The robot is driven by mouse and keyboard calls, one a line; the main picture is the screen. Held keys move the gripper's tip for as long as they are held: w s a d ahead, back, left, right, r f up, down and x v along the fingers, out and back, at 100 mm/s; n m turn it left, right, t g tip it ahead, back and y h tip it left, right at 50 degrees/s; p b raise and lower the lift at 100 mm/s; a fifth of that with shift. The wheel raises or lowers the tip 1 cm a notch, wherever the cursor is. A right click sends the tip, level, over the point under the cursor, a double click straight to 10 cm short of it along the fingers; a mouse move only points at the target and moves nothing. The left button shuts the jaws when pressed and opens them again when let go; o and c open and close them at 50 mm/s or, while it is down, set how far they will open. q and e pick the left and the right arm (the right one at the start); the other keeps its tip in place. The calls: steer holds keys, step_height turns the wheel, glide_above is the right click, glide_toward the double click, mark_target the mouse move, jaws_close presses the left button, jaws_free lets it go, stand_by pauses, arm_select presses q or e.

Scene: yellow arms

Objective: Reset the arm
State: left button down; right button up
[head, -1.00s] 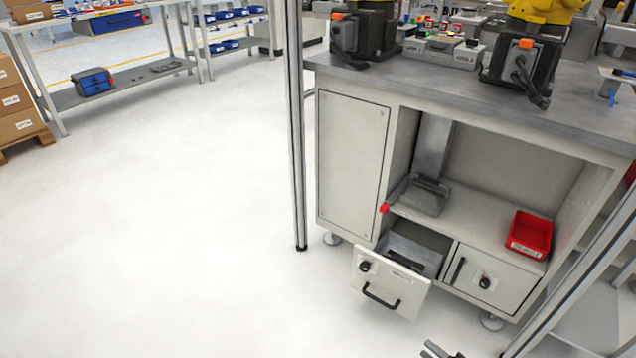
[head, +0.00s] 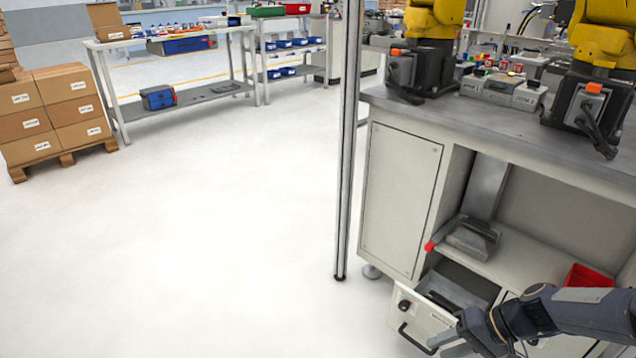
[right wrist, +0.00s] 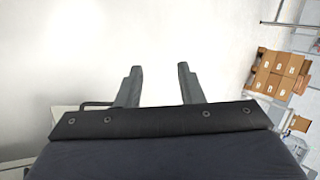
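My right arm (head: 560,312) reaches in from the lower right in the head view. Its gripper (head: 446,346) is low, in front of the workbench, at the right of the pulled-out drawer's handle (head: 412,340). In the right wrist view its two dark fingers (right wrist: 158,80) stand apart with only pale floor between them, so it is open and empty. Contact with the drawer cannot be told. My left gripper is in neither view.
The workbench (head: 400,200) has an open drawer (head: 428,316), a red bin (head: 588,277) on its shelf and yellow robot arms (head: 435,18) on top. A metal post (head: 347,150) stands at its left corner. Boxes on a pallet (head: 55,115) stand far left. The middle floor is clear.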

steer(key=s+a+r+n+t+h, duration=0.1)
steer(key=s+a+r+t+h, duration=0.1)
steer(key=s+a+r, duration=0.35)
steer(key=s+a+r+n+t+h, duration=0.1)
steer(key=s+a+r+t+h, duration=0.15)
steer(key=s+r, duration=0.6)
step_height(320, 180, up, 31)
steer(key=p, duration=3.1)
steer(key=shift+s+a+g, duration=0.15)
steer(key=shift+a+g, duration=0.1)
steer(key=shift+g, duration=0.2)
steer(key=shift+f, duration=0.15)
